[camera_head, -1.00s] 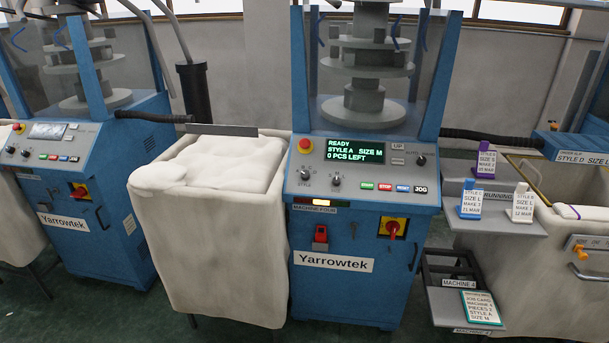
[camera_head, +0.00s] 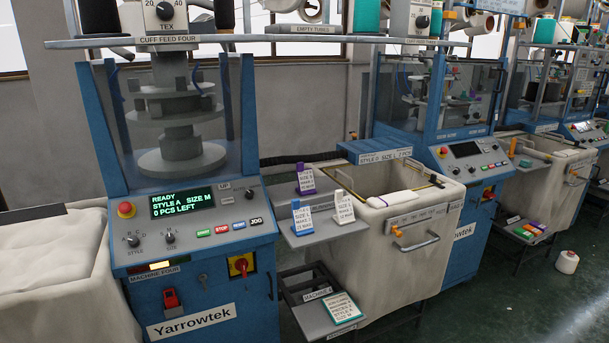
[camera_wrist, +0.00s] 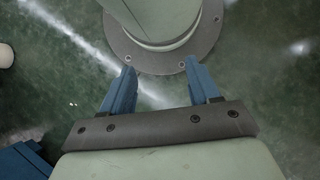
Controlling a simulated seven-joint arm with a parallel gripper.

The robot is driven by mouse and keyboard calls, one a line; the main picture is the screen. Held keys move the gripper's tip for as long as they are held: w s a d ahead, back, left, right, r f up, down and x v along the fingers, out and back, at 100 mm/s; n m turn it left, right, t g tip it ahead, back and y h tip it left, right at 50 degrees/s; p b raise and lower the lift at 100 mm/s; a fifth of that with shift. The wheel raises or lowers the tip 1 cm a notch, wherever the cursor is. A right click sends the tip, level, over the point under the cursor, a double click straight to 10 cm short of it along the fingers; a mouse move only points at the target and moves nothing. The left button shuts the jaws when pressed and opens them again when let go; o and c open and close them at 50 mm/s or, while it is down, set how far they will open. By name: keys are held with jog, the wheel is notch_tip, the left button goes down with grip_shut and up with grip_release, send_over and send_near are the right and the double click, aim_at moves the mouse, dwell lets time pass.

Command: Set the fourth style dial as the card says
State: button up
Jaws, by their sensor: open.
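Machine four (camera_head: 205,295) is a blue knitting machine labelled "MACHINE FOUR" at the left of the head view. Its style dial (camera_head: 132,241) is a small dark knob at the panel's left, with the size dial (camera_head: 170,237) to its right. The green-lettered screen (camera_head: 182,201) reads "READY, STYLE A, SIZE M, 0 PCS LEFT". A teal-edged job card (camera_head: 341,308) lies on the low shelf right of the machine; its lines are very small and seem to end in style A, size M. My gripper (camera_wrist: 160,84) is open and empty over the floor in the wrist view, away from the dial.
A red stop button (camera_head: 126,210) and coloured push buttons (camera_head: 222,229) share the panel. A white cone (camera_head: 566,262) lies on the green floor, which is open at the right.

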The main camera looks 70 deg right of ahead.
dwell(0.8)
jog(key=m+t+h, duration=0.1)
jog(key=t+h, duration=0.5)
send_near(133, 240)
jog(key=x, duration=0.8)
jog(key=shift+s+d+f, duration=0.1)
jog(key=shift+f, duration=0.15)
